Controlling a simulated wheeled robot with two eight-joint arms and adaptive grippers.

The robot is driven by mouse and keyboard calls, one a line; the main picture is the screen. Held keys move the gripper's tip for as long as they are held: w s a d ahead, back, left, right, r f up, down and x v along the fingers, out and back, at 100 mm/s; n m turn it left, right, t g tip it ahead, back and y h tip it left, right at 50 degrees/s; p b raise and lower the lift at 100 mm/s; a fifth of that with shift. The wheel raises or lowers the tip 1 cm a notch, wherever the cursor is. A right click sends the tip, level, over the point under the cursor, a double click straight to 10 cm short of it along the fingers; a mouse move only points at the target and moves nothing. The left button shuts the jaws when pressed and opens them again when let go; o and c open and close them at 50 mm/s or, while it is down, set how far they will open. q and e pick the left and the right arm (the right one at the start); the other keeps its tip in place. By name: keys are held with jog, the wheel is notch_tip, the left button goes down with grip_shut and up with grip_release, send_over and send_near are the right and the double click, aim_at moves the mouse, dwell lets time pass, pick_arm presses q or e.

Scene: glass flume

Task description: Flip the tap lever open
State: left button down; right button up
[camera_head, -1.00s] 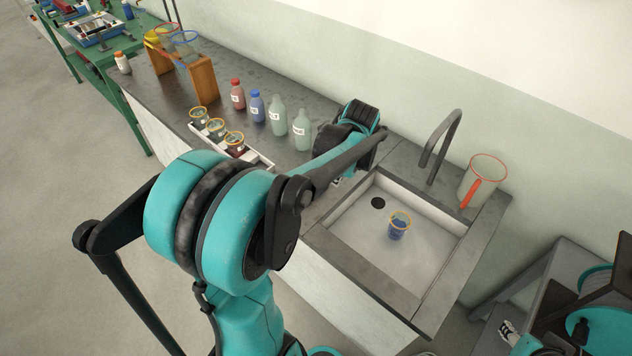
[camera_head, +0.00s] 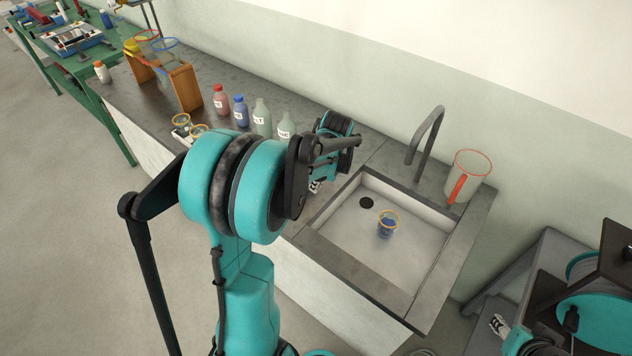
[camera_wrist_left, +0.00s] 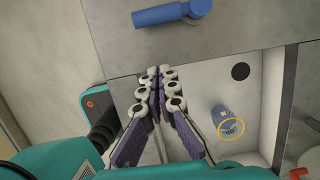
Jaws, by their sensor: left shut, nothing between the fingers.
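A blue lever handle (camera_wrist_left: 172,14) shows at the top of the left wrist view, lying roughly crosswise over the grey worktop. I take it for the tap lever; in the head view I cannot make it out, with my left arm over that area. The dark bent tap spout (camera_head: 424,140) stands behind the sink in the head view. My left gripper (camera_wrist_left: 160,72) is shut and empty, its fingertips apart from the lever in the picture, below it. In the head view the left gripper (camera_head: 315,186) shows small beside the sink's left edge. My right gripper (camera_head: 498,325) is at lower right.
The sink (camera_head: 410,292) holds a blue cup with a yellow rim (camera_head: 388,226) near a dark drain (camera_head: 366,203). A red-rimmed jug (camera_head: 468,172) stands right of the spout. Several bottles, including a red one (camera_head: 220,102), line the counter at left.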

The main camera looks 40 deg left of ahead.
pick_arm(q)
jog(key=b+x, duration=0.1)
jog(key=x, duration=0.5)
jog(key=shift+a+b, duration=0.1)
jog(key=shift+b, duration=0.2)
jog(key=shift+w+a, duration=0.1)
jog(key=shift+a, duration=1.7)
